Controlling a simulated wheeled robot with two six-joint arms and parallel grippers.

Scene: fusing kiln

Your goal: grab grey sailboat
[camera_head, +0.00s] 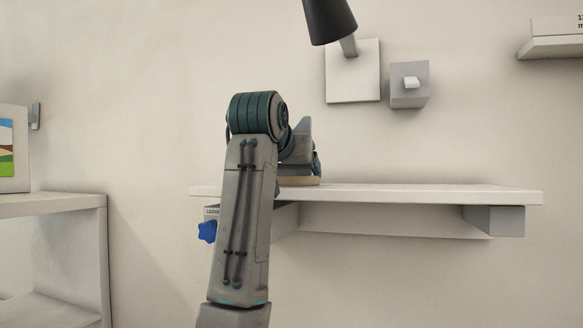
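A grey upright shape (304,130), seemingly the sail of the grey sailboat, shows just right of my arm's dark joint, above the white wall shelf. A thin tan base (299,181) lies on the shelf below it. My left arm rises in front and hides most of the boat. My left gripper (315,166) shows only as a small dark part beside the grey shape, just above the tan base. Its fingers are hidden, so I cannot tell whether they touch or hold the boat. My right gripper is out of view.
The white wall shelf (430,192) is bare to the right. A black lamp (330,18) hangs above it, near a grey wall switch (410,84). A blue star-shaped thing (207,231) hangs under the shelf's left end. A white shelf unit (60,205) stands at left.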

